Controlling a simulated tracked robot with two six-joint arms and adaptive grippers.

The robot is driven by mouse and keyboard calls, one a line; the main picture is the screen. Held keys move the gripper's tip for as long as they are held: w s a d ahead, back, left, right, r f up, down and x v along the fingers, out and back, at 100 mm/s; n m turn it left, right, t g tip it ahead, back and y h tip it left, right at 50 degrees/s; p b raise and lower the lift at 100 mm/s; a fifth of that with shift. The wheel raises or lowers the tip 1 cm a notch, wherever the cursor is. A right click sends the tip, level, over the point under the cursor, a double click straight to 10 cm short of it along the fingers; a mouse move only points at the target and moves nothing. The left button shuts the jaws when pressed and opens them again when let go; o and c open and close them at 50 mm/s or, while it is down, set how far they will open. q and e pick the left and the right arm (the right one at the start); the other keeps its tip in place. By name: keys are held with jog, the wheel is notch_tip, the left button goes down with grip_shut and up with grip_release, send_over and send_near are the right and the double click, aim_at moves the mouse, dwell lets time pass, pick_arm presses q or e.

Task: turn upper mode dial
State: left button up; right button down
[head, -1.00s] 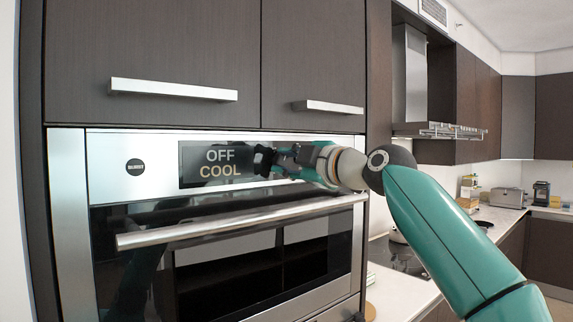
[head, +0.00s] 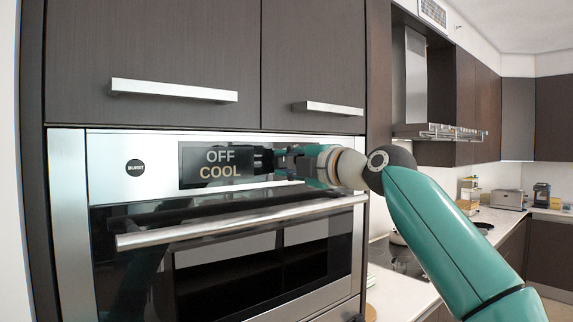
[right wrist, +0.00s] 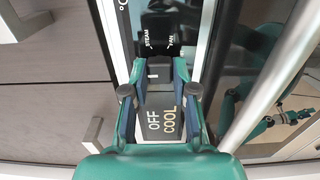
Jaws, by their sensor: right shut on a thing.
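The upper oven's steel control panel (head: 112,165) carries a dark display (head: 195,165) reading "OFF" and "COOL". The mode dial (right wrist: 153,73) shows in the right wrist view as a dark grip with a light mark, between the fingers of my right gripper (right wrist: 160,88). My right gripper (head: 268,160) is shut on the dial, just right of the display in the head view. There the fingers largely hide the dial. My left gripper is not in view.
The oven's long handle bar (head: 200,229) runs below the panel and stands out from the glass door. Two cupboard handles (head: 173,91) (head: 330,107) project above. A counter (head: 405,290) with a cooktop lies at the right.

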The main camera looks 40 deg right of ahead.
jog(key=shift+w+a+f, duration=0.1)
jog(key=shift+w+f, duration=0.05)
jog(key=shift+f, duration=0.25)
jog(key=c, duration=0.9)
grip_release()
jog(key=shift+r, duration=0.15)
jog(key=shift+r, duration=0.1)
jog(key=shift+s+r, duration=0.1)
jog(key=shift+s, duration=0.8)
jog(key=s, duration=0.6)
jog(key=s+d, duration=0.1)
jog(key=s, duration=0.3)
jog(key=shift+s+f, duration=0.1)
jog(key=shift+f, duration=0.1)
